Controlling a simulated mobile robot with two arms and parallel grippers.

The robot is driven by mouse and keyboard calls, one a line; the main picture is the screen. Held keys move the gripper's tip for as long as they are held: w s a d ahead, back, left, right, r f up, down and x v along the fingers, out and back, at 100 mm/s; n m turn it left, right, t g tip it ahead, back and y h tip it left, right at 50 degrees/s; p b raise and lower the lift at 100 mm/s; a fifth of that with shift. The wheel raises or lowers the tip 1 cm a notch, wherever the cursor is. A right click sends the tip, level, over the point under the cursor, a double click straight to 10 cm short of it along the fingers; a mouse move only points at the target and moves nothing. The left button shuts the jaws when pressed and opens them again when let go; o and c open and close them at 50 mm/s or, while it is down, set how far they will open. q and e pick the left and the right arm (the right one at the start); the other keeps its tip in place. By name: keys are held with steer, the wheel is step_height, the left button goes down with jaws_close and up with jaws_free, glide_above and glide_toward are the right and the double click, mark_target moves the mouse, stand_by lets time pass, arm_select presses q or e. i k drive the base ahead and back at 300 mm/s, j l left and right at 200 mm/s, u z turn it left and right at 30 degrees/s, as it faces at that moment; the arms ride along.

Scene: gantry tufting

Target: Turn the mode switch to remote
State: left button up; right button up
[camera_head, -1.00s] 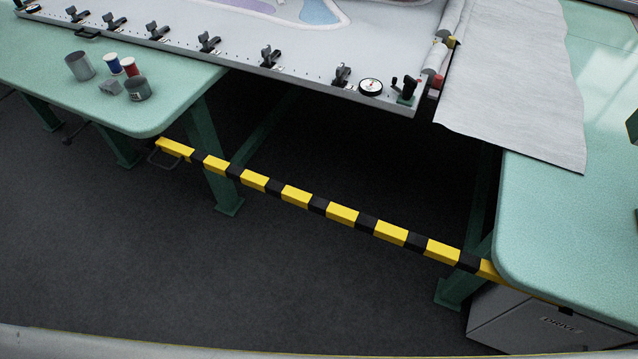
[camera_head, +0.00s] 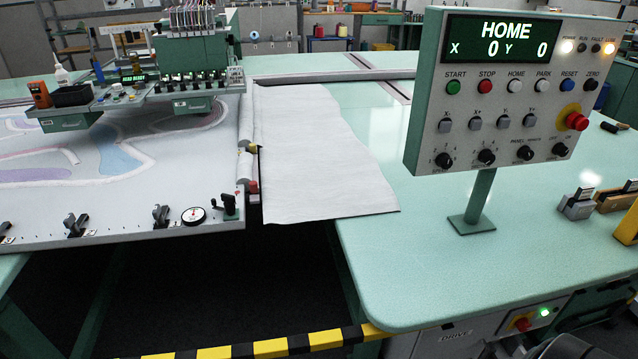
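The control panel (camera_head: 512,100) stands on a post on the right green table, with its face toward me. Its display (camera_head: 503,40) reads HOME, X 0, Y 0. A row of black rotary knobs runs along its lower edge. The third knob (camera_head: 524,153) has small labels above it that look like PANEL and REMOTE; it seems to be the mode switch. Its pointer is too small to read surely. Neither gripper is in view.
A red mushroom button (camera_head: 577,121) sits at the panel's right edge. Grey blocks (camera_head: 577,204) lie on the table to its right. White cloth (camera_head: 318,155) covers the table's left part. A yellow-black bar (camera_head: 270,347) crosses the gap below.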

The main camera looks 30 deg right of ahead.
mark_target(525, 153)
steer(key=z, duration=2)
